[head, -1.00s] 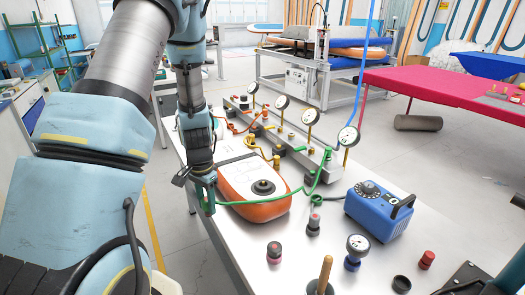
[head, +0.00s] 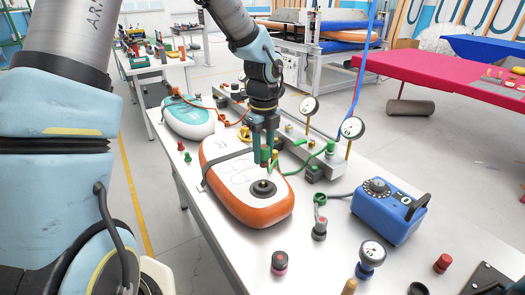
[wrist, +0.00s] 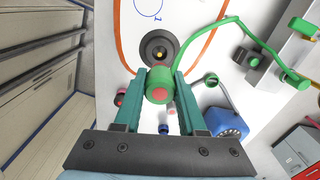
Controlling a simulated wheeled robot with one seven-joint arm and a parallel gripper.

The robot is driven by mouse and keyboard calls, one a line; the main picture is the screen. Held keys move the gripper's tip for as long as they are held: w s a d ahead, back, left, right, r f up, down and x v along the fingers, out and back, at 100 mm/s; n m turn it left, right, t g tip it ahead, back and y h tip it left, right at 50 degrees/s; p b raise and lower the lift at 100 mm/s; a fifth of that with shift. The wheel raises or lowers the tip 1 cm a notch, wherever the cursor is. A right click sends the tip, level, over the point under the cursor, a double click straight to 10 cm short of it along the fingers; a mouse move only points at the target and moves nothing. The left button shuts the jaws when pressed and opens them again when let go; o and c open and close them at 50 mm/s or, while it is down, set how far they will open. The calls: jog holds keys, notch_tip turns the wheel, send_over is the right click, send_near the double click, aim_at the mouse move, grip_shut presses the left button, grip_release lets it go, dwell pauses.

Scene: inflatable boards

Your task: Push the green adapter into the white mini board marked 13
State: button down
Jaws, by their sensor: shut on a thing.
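The white mini board (head: 228,172) with orange sides lies on the metal table; its number is not readable. Its round black valve (head: 264,189) has a brass pin in the middle, clear in the wrist view (wrist: 160,50). My gripper (head: 264,160) points down above the valve. It is shut on the green adapter (wrist: 156,84), which sits between the teal fingers and has a red face. A green hose runs from the adapter to the manifold. The adapter appears close above the valve but apart from it; the exact gap cannot be told.
A white-and-teal board (head: 190,118) lies farther back. The manifold (head: 318,158) with gauges runs along the right. A blue pump box (head: 388,212) stands right of the board. Several small caps and plugs stand at the table's front. A dark strap crosses the board.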

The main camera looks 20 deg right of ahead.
jog(key=shift+p, duration=0.3)
jog(key=b, duration=0.3)
send_over(263, 183)
jog(key=shift+f, duration=2.9)
jog(key=shift+p, duration=0.6)
jog(key=shift+f+b, duration=0.9)
jog(key=shift+f, duration=0.5)
jog(key=shift+c, duration=2)
grip_release()
jog(key=shift+r, duration=0.1)
